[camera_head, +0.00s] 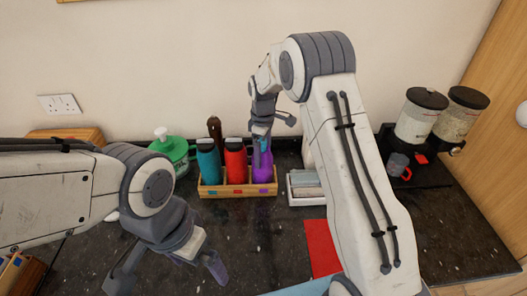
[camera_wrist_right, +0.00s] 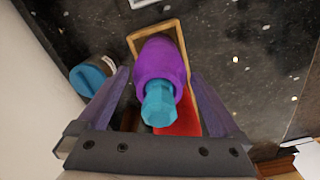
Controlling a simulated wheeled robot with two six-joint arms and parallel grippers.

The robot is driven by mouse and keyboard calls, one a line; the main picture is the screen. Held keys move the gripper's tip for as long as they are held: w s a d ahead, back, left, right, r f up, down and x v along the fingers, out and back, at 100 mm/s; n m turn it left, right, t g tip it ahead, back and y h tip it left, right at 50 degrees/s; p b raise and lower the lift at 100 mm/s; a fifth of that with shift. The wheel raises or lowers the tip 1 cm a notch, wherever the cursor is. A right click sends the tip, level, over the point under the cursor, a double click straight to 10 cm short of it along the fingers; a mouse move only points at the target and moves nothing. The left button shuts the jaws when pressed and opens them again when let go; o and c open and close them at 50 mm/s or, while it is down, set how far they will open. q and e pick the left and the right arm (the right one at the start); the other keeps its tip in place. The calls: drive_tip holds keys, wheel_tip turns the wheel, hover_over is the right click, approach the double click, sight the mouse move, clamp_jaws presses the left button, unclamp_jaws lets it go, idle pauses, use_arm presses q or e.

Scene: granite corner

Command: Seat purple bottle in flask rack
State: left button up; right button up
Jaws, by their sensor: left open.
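The purple bottle (camera_head: 264,166) stands upright in the right-hand compartment of the wooden flask rack (camera_head: 222,192). In the right wrist view the purple bottle (camera_wrist_right: 160,66) shows its teal cap, with the rack's rim (camera_wrist_right: 178,28) around its lower part. My right gripper (camera_head: 262,140) is over the bottle's top. In the wrist view its fingers stand apart on both sides of the bottle, with gaps showing. A teal bottle (camera_head: 208,163) and a red bottle (camera_head: 236,163) fill the rack's other compartments. My left gripper (camera_head: 172,281) is open and empty above the near counter.
A green pump bottle (camera_head: 172,152) stands left of the rack, and a white tray (camera_head: 303,200) sits to its right. A red mat (camera_head: 321,247) lies nearer. Dispensers (camera_head: 420,116) stand at the right. A blue-topped container (camera_wrist_right: 92,78) is beside the rack.

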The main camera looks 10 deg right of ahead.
sight(263, 144)
drive_tip(key=shift+r, duration=0.6)
wheel_tip(263, 144, up, 11)
drive_tip(key=shift+r+b, duration=0.1)
drive_tip(key=shift+b, duration=1.1)
wheel_tip(263, 144, down, 12)
drive_tip(key=p, duration=0.2)
drive_tip(key=shift+p, duration=0.35)
drive_tip(key=shift+r+b, duration=0.45)
drive_tip(key=shift+r, duration=0.95)
